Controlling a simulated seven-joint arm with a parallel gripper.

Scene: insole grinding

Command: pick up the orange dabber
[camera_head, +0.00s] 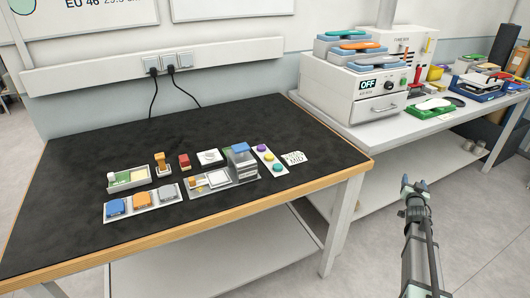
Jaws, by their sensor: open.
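A white tray (182,187) near the front of the black table holds three blocks in a row: blue at left, an orange block (142,200) in the middle and grey at right. Behind it stands an upright orange-brown piece (160,160) on a pale base. I cannot tell for certain which of these two is the orange dabber. My gripper (412,183) is open, with nothing seen between its fingers. It is at the right, in front of the grey floor, far from both orange pieces.
A red block (184,161), a white pad (210,157), a grey device with a blue top (241,161) and a strip of coloured buttons (269,160) stand close by. The black table (70,190) is otherwise largely clear. A white machine (365,90) stands on the right bench.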

